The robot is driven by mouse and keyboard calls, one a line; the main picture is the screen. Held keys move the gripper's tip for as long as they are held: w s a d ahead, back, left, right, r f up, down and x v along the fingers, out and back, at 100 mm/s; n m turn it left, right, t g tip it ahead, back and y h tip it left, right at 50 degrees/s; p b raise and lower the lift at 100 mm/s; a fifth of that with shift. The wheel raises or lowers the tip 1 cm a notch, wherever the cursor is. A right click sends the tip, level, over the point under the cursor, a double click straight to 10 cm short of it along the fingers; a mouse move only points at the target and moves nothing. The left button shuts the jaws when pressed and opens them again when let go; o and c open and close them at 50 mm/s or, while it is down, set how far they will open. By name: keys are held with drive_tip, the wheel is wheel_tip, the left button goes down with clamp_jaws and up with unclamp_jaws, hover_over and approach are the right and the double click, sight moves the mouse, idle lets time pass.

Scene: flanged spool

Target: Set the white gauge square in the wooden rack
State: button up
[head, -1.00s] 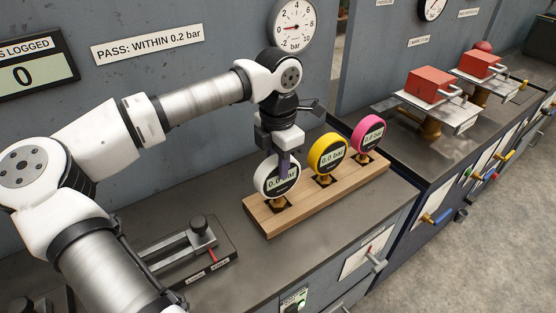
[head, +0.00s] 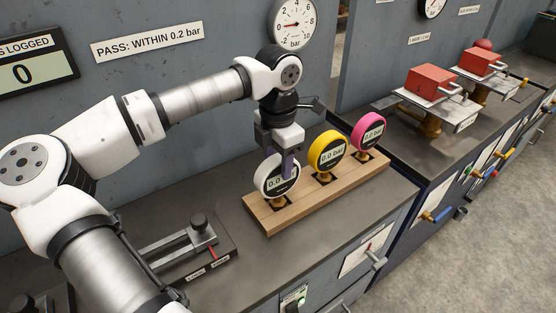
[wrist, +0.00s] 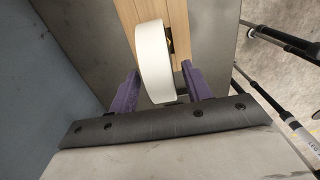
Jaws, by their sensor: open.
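The white gauge (head: 268,184) stands at the left end of the wooden rack (head: 320,205), with its display facing the front. It looks upright, over the rack's left socket; its stem end is hard to make out. My gripper (head: 279,166) is above and around the gauge, and one finger hides part of its face. In the wrist view the white rim of the gauge (wrist: 153,60) lies between the two purple fingers (wrist: 159,88), which are open with a visible gap on each side.
A yellow gauge (head: 327,138) and a pink gauge (head: 364,123) stand in the same rack to the right. A slide fixture (head: 190,245) lies on the bench to the left. The grey wall with a dial gauge (head: 293,22) is close behind. The bench front is clear.

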wheel_tip(320, 180, up, 12)
drive_tip(key=b, duration=0.2)
drive_tip(key=shift+f, duration=0.2)
idle(0.3)
